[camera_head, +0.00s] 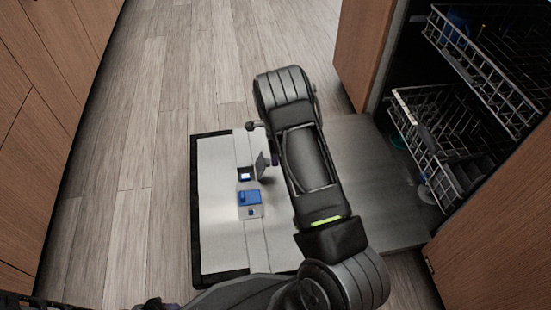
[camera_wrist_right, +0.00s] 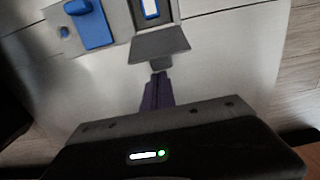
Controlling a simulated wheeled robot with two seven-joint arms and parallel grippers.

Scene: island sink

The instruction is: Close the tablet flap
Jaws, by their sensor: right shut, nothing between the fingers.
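The dishwasher door (camera_head: 216,233) lies folded down with its pale inner face up. In it is the tablet compartment (camera_head: 245,174), uncovered, with a white, blue-edged tablet inside; it also shows at the top of the right wrist view (camera_wrist_right: 151,9). The grey tablet flap (camera_head: 262,165) stands open on the compartment's right side. In the right wrist view the flap (camera_wrist_right: 160,45) lies between the compartment and my right gripper (camera_wrist_right: 157,78). That gripper is shut and empty, its tips close to the flap's tab; I cannot tell if they touch. My left gripper is not recognisable.
A blue dispenser cover (camera_head: 249,197) sits beside the tablet compartment. Pulled-out dishwasher racks (camera_head: 455,150) stand at the right. Wooden cabinets (camera_head: 50,70) line the left, and the plank floor (camera_head: 150,130) between is clear.

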